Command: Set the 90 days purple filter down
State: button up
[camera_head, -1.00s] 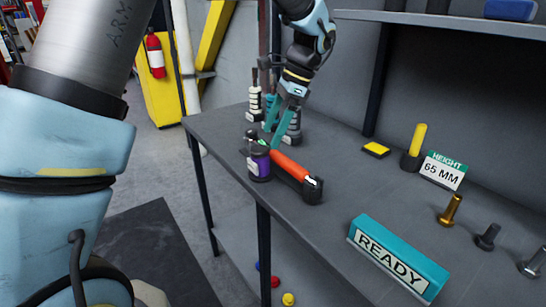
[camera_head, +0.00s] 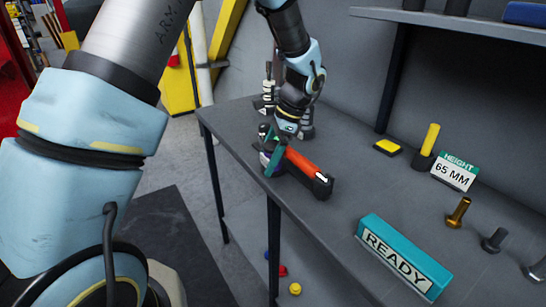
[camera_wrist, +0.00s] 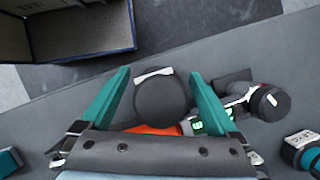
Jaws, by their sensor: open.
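The purple filter is a dark round canister that stands on the grey workbench (camera_head: 345,205) near its edge. In the head view, my gripper (camera_head: 271,160) mostly hides it. In the wrist view, the dark round top of the filter (camera_wrist: 160,102) sits between my gripper's two teal fingers (camera_wrist: 160,75). A gap shows on both sides, so the fingers are open around it and not closed on it. Its label and the 90 days marking cannot be read here.
An orange-handled tool (camera_head: 303,162) lies right beside the filter. White-and-black bottles (camera_head: 268,95) stand behind my gripper. A READY block (camera_head: 400,258), a HEIGHT 65 MM sign (camera_head: 455,171) and bolts (camera_head: 459,212) are to the right. A blue-edged bin (camera_wrist: 80,30) is below the bench edge.

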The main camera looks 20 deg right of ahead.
jog(key=shift+c, duration=0.2)
grip_shut()
dwell(0.5)
